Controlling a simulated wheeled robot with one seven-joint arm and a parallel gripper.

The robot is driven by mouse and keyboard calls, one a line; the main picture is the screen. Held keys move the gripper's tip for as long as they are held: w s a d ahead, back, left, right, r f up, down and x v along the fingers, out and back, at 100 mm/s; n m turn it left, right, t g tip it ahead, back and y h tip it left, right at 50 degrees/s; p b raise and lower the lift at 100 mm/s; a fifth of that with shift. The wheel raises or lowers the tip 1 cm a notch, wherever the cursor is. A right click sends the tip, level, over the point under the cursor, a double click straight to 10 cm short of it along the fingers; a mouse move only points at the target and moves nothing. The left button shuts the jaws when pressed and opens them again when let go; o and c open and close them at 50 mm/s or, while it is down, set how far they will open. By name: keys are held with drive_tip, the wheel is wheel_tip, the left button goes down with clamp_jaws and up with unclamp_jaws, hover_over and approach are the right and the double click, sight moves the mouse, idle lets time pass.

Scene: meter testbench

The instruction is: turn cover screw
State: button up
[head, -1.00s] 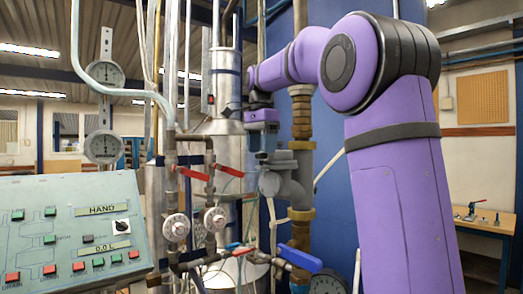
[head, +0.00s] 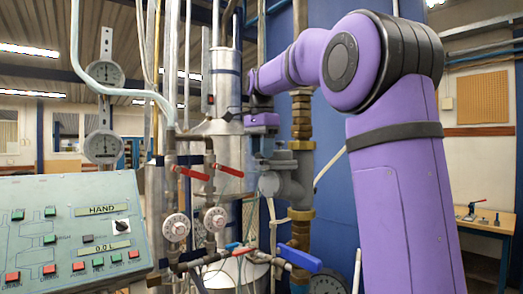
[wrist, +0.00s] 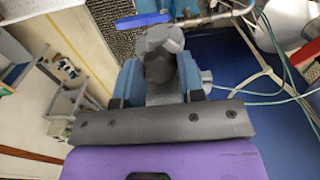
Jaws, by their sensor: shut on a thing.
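My gripper (head: 266,152) points down beside the blue column in the head view, just above a grey pipe fitting (head: 290,182) with a rounded face. In the wrist view my gripper (wrist: 160,82) has its two blue fingers on either side of a grey, faceted piece (wrist: 162,66), which I take to be the cover screw. The fingers are shut on it. In the head view the screw is too small and too hidden by the gripper to make out.
A blue valve handle (head: 299,257) and red levers (head: 192,173) stick out from the pipework. A sloping control panel (head: 70,228) stands at the left. Thin hoses (wrist: 265,92) run at the right of the wrist view. A workbench (head: 487,226) stands at the far right.

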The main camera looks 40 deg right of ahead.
drive_tip(key=shift+n, duration=2.8)
drive_tip(key=o, duration=0.9)
drive_tip(key=shift+r, duration=0.15)
wheel_tip(320, 180, up, 10)
drive_tip(key=shift+r, duration=0.25)
